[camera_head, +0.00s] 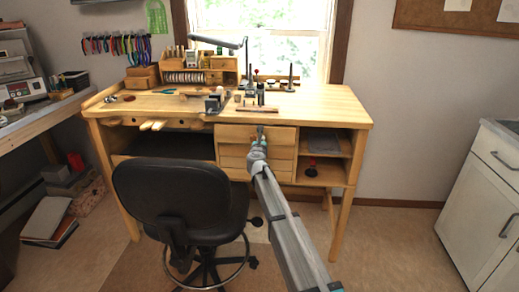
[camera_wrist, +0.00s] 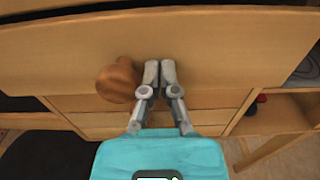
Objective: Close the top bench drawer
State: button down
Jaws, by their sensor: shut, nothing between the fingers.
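The top bench drawer (camera_head: 228,133) is the upper wooden front in the drawer stack of the workbench (camera_head: 330,110). Its front looks wider than the fronts below and seems to stand out a little from them. In the wrist view the drawer front (camera_wrist: 230,45) spans the picture, with a round wooden knob (camera_wrist: 119,80) on it. My gripper (camera_head: 260,133) is at this front. In the wrist view my gripper (camera_wrist: 160,66) is shut and empty, its fingertips just right of the knob. I cannot tell whether the tips touch the wood.
Lower drawers (camera_head: 234,163) sit beneath, with open shelves (camera_head: 325,147) to their right. A black chair (camera_head: 175,195) stands close on the left of my arm. A white cabinet (camera_head: 485,205) is at the far right. The floor (camera_head: 385,245) between is clear.

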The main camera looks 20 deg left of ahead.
jog(key=shift+x, duration=2.2)
jog(key=shift+w+r, duration=0.1)
jog(key=shift+r, duration=0.05)
jog(key=shift+s+d, duration=0.15)
jog(key=shift+s, duration=0.3)
jog(key=v, duration=1.4)
